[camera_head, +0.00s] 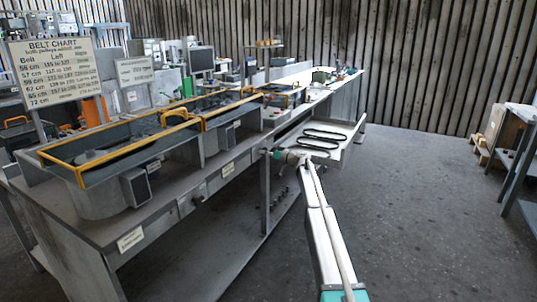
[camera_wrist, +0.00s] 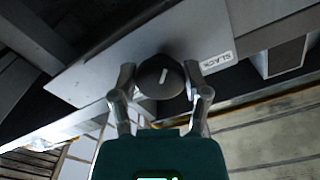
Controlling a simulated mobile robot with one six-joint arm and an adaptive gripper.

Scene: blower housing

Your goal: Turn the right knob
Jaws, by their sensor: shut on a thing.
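The dark round knob (camera_wrist: 160,77) with a white pointer line sits on a grey panel (camera_wrist: 95,72) in the wrist view. A label reading SLACK (camera_wrist: 217,62) is on the panel to its right. My gripper (camera_wrist: 160,80) has one finger on each side of the knob and is shut on it. The pointer line leans slightly right of straight up in the wrist view. In the head view my gripper (camera_head: 277,155) is at the front of the workbench (camera_head: 150,215), near its far end. The knob is too small to make out there.
Yellow-edged open housings (camera_head: 110,157) stand on the bench. A belt chart sign (camera_head: 55,72) stands at the left. The floor (camera_head: 420,210) right of my arm is clear.

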